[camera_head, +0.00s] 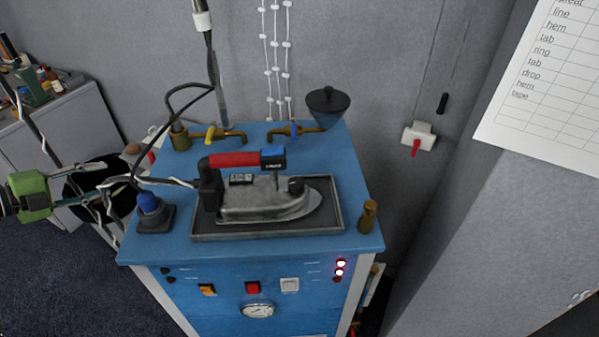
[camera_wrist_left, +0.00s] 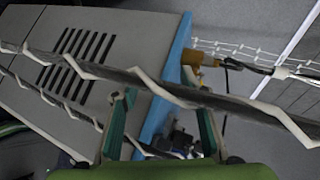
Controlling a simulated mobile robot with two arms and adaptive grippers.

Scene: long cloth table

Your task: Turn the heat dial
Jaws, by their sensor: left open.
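A steam iron (camera_head: 265,203) with a red handle rests on a dark tray on the blue ironing station (camera_head: 360,225). A small dark round knob (camera_head: 297,186) sits on top of the iron, towards its tip; I cannot tell for sure that it is the heat dial. My left gripper (camera_head: 112,193) is left of the station, apart from the iron, open and empty. In the left wrist view its two fingers (camera_wrist_left: 165,105) point towards the station's side (camera_wrist_left: 85,65). The iron's knob cannot be made out there. My right gripper is not in view.
A black-and-white cord (camera_wrist_left: 230,105) crosses in front of my left fingers. A blue-topped knob (camera_head: 149,203) stands at the station's left corner. A dark funnel (camera_head: 328,108) and brass pipes (camera_head: 225,138) stand at the back. Switches and a gauge (camera_head: 258,310) are on the front.

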